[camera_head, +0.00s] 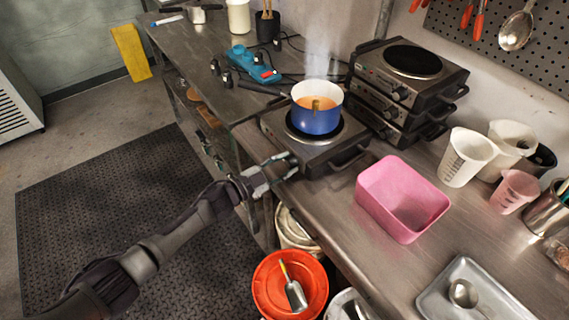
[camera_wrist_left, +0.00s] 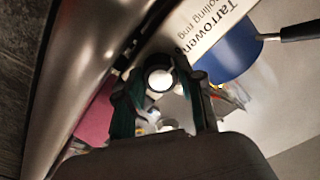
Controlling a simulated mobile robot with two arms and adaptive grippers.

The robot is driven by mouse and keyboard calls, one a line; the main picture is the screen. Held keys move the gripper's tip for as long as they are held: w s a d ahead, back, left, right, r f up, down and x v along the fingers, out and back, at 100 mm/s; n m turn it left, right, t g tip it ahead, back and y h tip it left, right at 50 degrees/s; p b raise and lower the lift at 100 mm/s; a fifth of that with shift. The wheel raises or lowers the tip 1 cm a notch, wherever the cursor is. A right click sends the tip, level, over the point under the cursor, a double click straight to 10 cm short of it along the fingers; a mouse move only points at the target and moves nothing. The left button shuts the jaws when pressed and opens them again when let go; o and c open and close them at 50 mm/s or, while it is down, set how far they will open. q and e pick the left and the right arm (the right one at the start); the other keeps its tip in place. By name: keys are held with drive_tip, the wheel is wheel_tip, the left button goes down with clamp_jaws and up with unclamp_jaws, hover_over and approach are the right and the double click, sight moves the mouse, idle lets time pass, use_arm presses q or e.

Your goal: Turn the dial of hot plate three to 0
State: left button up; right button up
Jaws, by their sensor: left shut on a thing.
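A hot plate (camera_head: 326,152) stands at the near edge of the steel bench, with a blue pot (camera_head: 316,118) of steaming orange liquid on it. My left gripper (camera_head: 288,166) is at its front face. In the left wrist view, my left gripper (camera_wrist_left: 159,80) has its two fingers around the dark round dial (camera_wrist_left: 160,73), which has a pale centre, and is shut on it. The dial's pointer and numbers cannot be read. The pot (camera_wrist_left: 228,52) and a printed label (camera_wrist_left: 203,32) show beside the dial. No number is visible on this hot plate. My right gripper is out of view.
More hot plates (camera_head: 407,74) are stacked behind. A pink bin (camera_head: 384,201) stands right of the hot plate, and jugs (camera_head: 467,157) stand farther right. A blue power strip (camera_head: 252,66) lies left. An orange bucket (camera_head: 267,288) stands on the floor below the bench.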

use_arm(q)
drive_tip(key=shift+f, duration=0.1)
idle(0.3)
drive_tip(key=o, duration=1.1)
drive_tip(key=shift+o, duration=0.2)
drive_tip(key=v, duration=1.2)
drive_tip(key=s+a+f+n+y, duration=0.3)
drive_tip(key=a+f+y, duration=0.1)
drive_tip(key=f, duration=0.5)
drive_tip(key=s+a+f+n+y, duration=0.3)
drive_tip(key=a+f+n, duration=0.1)
drive_tip(key=f, duration=0.5)
drive_tip(key=s+a+f+n+y, duration=0.3)
drive_tip(key=f+y, duration=0.1)
drive_tip(key=f, duration=0.5)
drive_tip(key=s+a+f+n+g+y, duration=0.3)
drive_tip(key=s+f+g, duration=0.1)
drive_tip(key=s+f, duration=0.95)
drive_tip(key=s+f+n+g, duration=0.1)
drive_tip(key=s+f+g, duration=0.1)
drive_tip(key=s, duration=1)
drive_tip(key=s+f+n+g, duration=0.1)
drive_tip(key=s+f+g, duration=0.1)
drive_tip(key=s, duration=1)
drive_tip(key=shift+d+f+g+y, duration=0.3)
drive_tip(key=shift+d+g, duration=0.1)
drive_tip(key=shift+g, duration=0.4)
